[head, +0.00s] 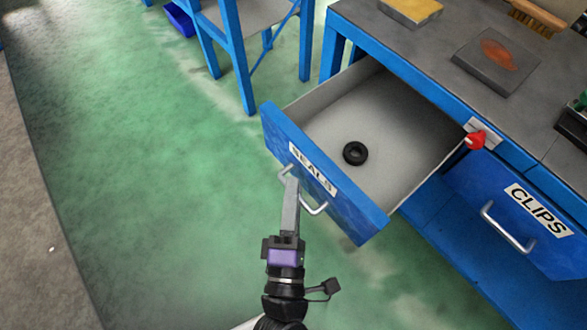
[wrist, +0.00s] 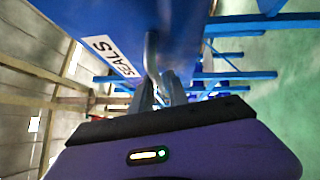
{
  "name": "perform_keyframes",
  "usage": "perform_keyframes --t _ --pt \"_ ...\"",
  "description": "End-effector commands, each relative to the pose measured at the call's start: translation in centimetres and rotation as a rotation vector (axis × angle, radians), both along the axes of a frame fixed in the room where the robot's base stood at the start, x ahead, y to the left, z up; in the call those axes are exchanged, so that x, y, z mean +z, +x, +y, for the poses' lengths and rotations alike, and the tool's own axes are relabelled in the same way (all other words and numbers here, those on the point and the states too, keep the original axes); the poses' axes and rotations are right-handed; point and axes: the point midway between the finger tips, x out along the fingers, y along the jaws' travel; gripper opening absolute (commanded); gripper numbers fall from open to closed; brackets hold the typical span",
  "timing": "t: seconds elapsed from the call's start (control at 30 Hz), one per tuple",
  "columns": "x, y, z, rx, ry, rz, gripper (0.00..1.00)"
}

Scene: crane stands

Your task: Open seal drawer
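The seal drawer (head: 375,226) is blue with a white label reading SEALS, and it stands pulled well out from the workbench. A black ring (head: 355,153) lies on its pale floor. Its metal bar handle (head: 314,210) is on the front face. My gripper (head: 291,185) reaches the handle from the front, with its fingers at the bar. In the wrist view the fingers (wrist: 158,92) sit around the handle (wrist: 151,60) and look closed on it, just beside the SEALS label. The exact contact is partly hidden by the fingers.
The blue workbench (head: 440,55) carries a dark plate with an orange stain (head: 497,60), a yellow block (head: 411,10) and a brush (head: 540,18). A red knob (head: 475,140) sits by the CLIPS drawer (head: 520,215). Green floor (head: 150,200) is clear at left.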

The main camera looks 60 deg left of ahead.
Motion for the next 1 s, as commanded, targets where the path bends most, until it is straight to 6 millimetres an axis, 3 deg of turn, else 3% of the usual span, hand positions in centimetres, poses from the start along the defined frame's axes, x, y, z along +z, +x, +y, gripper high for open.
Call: perform_keyframes --t 0.5,1.0 --pt "-1.0 -3.4 -5.8 -0.002 -0.001 0.002 0.20" --pt "-1.0 -3.6 -6.1 0.000 0.000 0.000 0.20"
